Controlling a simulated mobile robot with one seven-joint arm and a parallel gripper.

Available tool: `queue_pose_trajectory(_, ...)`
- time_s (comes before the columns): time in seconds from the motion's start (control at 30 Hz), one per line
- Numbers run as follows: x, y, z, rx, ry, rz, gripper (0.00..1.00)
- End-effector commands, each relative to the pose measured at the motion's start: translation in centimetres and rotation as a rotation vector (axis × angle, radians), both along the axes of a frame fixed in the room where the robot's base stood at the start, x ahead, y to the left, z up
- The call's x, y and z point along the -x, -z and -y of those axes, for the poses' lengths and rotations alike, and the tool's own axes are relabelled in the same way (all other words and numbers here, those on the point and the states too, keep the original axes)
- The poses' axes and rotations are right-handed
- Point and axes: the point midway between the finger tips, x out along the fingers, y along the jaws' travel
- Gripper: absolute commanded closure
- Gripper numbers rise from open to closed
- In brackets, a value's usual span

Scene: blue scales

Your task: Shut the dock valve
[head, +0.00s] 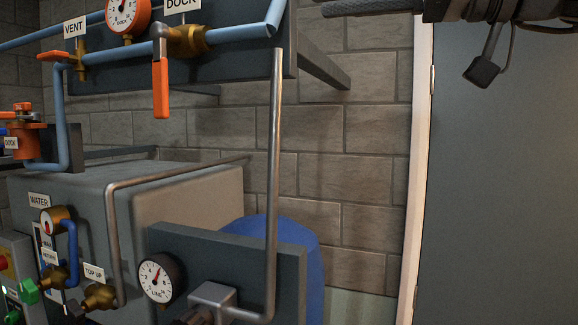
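The valve under the DOCK sign (181,4) has a brass body (187,40) on a light blue pipe, high at the left in the head view. Its orange lever (161,88) hangs straight down, crosswise to the pipe. My gripper (482,72) seems to show only in part at the top right, as a dark pad below a dark arm link. It is well to the right of the lever and apart from it. Its fingers are not clear, so I cannot tell whether it is open.
A VENT valve with an orange handle (56,56) and a DOCK gauge (128,15) sit beside the lever. A steel pipe (274,170) rises to its right. Below stand a grey tank (75,190) and a LINE gauge panel (285,255). A grey door (505,180) is at right.

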Motion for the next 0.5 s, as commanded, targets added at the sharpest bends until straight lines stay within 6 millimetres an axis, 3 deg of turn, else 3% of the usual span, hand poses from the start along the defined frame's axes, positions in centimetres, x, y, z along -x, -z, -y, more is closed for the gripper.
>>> queue_pose_trajectory(0.5, -1.9, 10.4, 0.2, 0.034, 0.149, -0.332, 0.55)
